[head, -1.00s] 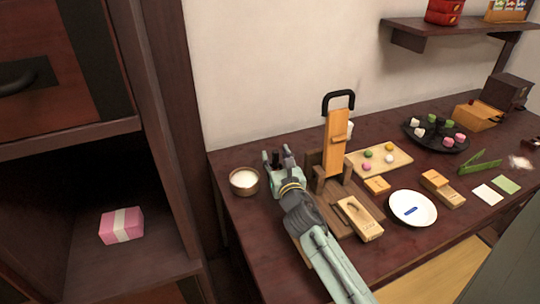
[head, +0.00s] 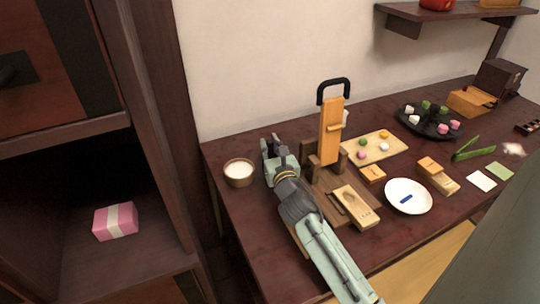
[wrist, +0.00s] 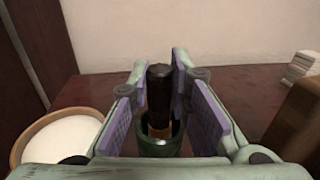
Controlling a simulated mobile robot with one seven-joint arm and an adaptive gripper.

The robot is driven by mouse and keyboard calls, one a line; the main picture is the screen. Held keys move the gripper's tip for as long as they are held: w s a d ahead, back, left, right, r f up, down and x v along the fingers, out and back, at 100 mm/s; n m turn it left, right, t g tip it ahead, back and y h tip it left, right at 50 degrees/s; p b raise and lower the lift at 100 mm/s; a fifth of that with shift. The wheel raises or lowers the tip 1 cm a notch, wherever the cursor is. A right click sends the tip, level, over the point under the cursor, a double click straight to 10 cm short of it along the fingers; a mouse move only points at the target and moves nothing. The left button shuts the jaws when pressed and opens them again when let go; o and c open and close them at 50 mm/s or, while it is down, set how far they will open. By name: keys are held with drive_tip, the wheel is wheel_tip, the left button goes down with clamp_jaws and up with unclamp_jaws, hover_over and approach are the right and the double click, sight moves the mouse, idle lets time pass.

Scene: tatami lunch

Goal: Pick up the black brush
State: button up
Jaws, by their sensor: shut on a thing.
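In the wrist view the black brush (wrist: 158,88) shows as an upright dark cylinder with a brown band low down. Its lower end is at a dark green, rounded holder or cup (wrist: 160,143); I cannot tell whether it stands in it or just above. My gripper (wrist: 160,105) has its purple-lined fingers on either side of the brush and is shut on it. In the head view my gripper (head: 276,150) is at the back left of the table, right of the white-filled bowl, and mostly hides the brush.
The bowl (head: 239,173) is close on the left. A wooden stand with an upright orange piece (head: 331,130) is close on the right. A wooden box (head: 355,207), a white plate (head: 408,196) and a sweets board (head: 375,148) lie further right. The wall is behind.

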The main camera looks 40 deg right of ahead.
clamp_jaws()
wheel_tip(320, 180, up, 10)
drive_tip(key=shift+b, duration=1)
drive_tip(key=shift+w, duration=0.15)
idle(1.2)
